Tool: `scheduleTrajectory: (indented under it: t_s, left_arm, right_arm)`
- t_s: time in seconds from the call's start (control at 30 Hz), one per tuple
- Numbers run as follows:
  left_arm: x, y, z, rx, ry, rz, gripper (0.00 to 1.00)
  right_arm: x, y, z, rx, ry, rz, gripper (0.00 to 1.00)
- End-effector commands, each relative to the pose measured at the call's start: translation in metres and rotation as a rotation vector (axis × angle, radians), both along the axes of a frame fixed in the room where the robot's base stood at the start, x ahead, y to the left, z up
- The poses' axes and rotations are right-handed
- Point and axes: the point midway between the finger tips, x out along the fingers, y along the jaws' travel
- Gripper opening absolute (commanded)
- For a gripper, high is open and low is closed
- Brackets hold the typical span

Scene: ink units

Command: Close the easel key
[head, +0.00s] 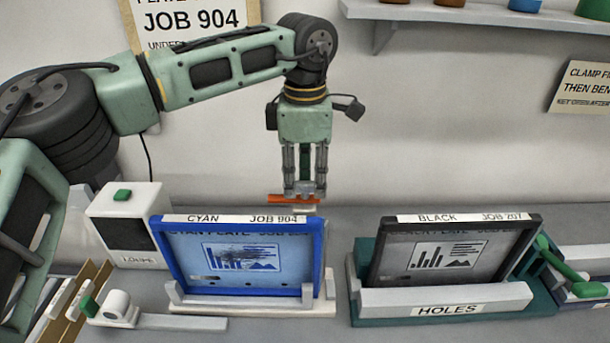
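The orange bar (279,200), which looks like the easel key, lies level behind the top right corner of the blue framed plate (165,262) marked CYAN JOB 904. A small pale piece shows under it. My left gripper (304,188) points straight down with its fingertips right at the bar. Its fingers stand apart with a gap between them. The bar reaches out past the fingers to the left; whether they touch it I cannot tell. The blue plate leans upright on a pale easel base (245,304). My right gripper is not in view.
A black framed plate (377,265) stands right on a teal base behind a pale bar marked HOLES, with a green lever (565,262) beside it. A white box (125,205) stands left. A shelf (470,13) hangs above.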

Motion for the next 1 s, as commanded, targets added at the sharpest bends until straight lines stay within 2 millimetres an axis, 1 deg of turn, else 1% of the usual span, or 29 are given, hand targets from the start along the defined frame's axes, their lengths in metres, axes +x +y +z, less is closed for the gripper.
scheduleTrajectory:
  t_s: [0.03, 0.23, 0.77, 1.0]
  left_arm:
    - [0.0, -0.0001, 0.0001, 0.0, 0.0, 0.0, 0.18]
    - [0.0, -0.0002, 0.0002, 0.0, 0.0, 0.0, 0.0]
    - [0.0, -0.0002, 0.0, 0.0, 0.0, 0.005, 0.0]
    - [0.0003, -0.0003, -0.0014, 0.0, -0.001, 0.073, 0.0]
  right_arm:
    - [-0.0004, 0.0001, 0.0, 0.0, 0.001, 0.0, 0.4]
    - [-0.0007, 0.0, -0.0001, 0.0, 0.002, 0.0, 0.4]
    - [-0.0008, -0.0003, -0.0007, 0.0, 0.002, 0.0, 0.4]
    - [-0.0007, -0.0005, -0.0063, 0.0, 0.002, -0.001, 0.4]
